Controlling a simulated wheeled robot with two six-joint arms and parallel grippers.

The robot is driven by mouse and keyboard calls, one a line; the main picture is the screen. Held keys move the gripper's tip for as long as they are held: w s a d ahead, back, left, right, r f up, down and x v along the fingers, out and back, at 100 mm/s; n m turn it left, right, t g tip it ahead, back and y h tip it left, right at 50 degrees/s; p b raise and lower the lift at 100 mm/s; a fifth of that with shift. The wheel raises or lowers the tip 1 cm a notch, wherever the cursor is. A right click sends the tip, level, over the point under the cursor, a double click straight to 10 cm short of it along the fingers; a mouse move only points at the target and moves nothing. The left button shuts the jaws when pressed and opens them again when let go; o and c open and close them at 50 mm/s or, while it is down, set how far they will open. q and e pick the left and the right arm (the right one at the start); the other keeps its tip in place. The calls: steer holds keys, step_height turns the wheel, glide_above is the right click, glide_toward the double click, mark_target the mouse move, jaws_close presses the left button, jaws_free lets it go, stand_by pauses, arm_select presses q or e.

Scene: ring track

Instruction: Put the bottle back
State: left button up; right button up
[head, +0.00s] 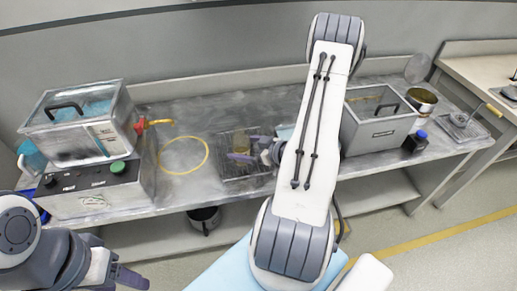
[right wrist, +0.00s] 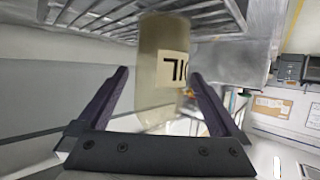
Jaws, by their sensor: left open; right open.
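The bottle (head: 241,141), yellowish and see-through, stands at the wire rack (head: 240,173) in the middle of the bench. In the right wrist view the bottle (right wrist: 160,60) shows a pale label with dark characters, turned upside down. My right gripper (head: 250,149) is at the bottle; its open fingers (right wrist: 159,75) appear on either side of it, with a gap at each side. My right arm hides part of the bench beside it. My left gripper (head: 128,277) is open and empty, low at the left, away from the bottle.
A water bath (head: 80,125) stands on a control box (head: 95,190) at the left. A yellow hose ring (head: 208,155) lies beside it. A grey bin (head: 375,128), a dark blue-capped bottle (head: 415,142) and a metal pot (head: 422,101) stand at the right.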

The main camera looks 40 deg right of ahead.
steer(key=v, duration=0.8)
steer(key=shift+s, duration=0.1)
